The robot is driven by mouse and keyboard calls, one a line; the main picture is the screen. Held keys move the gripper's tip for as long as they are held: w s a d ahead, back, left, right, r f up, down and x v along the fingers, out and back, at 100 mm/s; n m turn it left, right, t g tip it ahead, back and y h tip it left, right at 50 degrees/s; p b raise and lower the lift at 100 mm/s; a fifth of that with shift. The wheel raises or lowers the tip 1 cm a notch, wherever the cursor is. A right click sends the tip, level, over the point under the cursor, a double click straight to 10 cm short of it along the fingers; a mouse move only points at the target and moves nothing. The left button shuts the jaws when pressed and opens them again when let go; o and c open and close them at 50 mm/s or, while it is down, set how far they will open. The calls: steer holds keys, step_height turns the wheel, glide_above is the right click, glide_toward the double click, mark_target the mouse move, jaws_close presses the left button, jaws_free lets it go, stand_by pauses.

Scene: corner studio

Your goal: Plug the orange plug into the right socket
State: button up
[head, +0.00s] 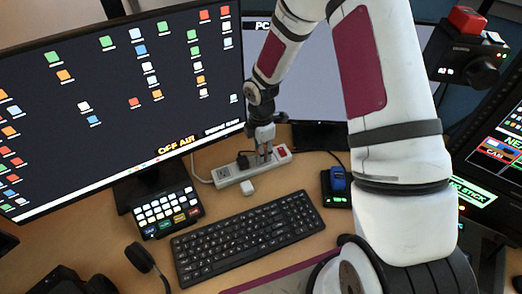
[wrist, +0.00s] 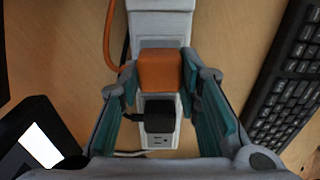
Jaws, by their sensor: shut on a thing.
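My gripper (head: 264,153) is over the white power strip (head: 226,174) at the back of the desk. In the wrist view my gripper (wrist: 159,82) is shut on the orange plug (wrist: 160,72), one finger on each side. The orange plug covers part of the power strip (wrist: 163,25) below it, so the socket under it is hidden. I cannot tell whether its prongs are in a socket. A black plug (wrist: 159,121) sits in the strip beside the orange plug; it also shows in the head view (head: 243,160), left of my gripper. A bare socket (wrist: 160,140) shows beyond the black plug.
A red switch (head: 283,151) is at the strip's right end. A small white block (head: 247,188) lies in front of the strip. A keyboard (head: 246,234), a button pad (head: 166,210) and a large monitor (head: 110,90) are close by. An orange cable (wrist: 108,38) runs beside the strip.

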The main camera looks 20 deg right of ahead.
steer(key=shift+f, duration=0.5)
steer(key=o, duration=1.1)
steer(key=shift+o, duration=0.2)
step_height(320, 180, up, 12)
